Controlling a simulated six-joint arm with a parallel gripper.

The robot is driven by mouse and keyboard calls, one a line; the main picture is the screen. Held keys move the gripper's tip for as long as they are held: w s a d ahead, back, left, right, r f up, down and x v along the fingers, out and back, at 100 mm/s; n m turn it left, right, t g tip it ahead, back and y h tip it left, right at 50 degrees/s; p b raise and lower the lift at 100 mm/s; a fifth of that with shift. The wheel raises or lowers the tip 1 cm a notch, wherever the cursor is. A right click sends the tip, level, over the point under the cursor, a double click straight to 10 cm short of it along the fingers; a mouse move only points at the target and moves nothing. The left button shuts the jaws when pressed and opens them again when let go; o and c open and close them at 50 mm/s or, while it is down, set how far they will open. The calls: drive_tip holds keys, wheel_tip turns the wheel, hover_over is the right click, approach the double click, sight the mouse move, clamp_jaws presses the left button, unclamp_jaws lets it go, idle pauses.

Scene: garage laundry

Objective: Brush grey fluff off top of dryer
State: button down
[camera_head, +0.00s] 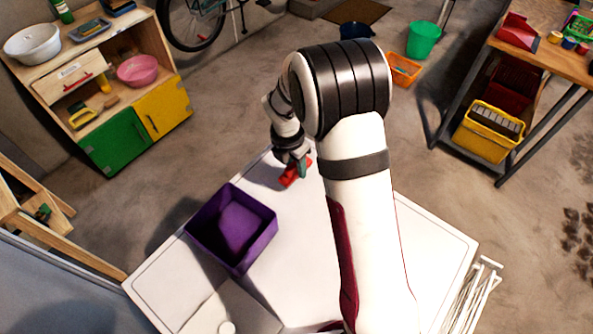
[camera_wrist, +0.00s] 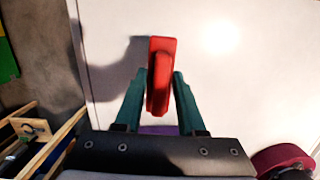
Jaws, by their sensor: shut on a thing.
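The dryer top (camera_head: 290,255) is a broad white surface under my arm; it also fills most of the wrist view (camera_wrist: 255,95). My gripper (camera_head: 302,164) is near the far edge of that top. In the wrist view its two teal fingers (camera_wrist: 161,80) are closed on a red brush (camera_wrist: 161,50), one on each side of the handle. The brush also shows below the fingers in the head view (camera_head: 287,178). Whether it touches the surface I cannot tell. I can make out no grey fluff in either view; my arm hides part of the top.
A purple bin (camera_head: 206,246) with a purple thing inside stands left of the brush on the white top. A white wire rack (camera_head: 474,300) is at the right front edge. A shelf unit (camera_head: 165,50) stands at the back left and a workbench (camera_head: 560,60) at the right.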

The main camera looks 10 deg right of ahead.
drive_tip(key=shift+r, duration=1.95)
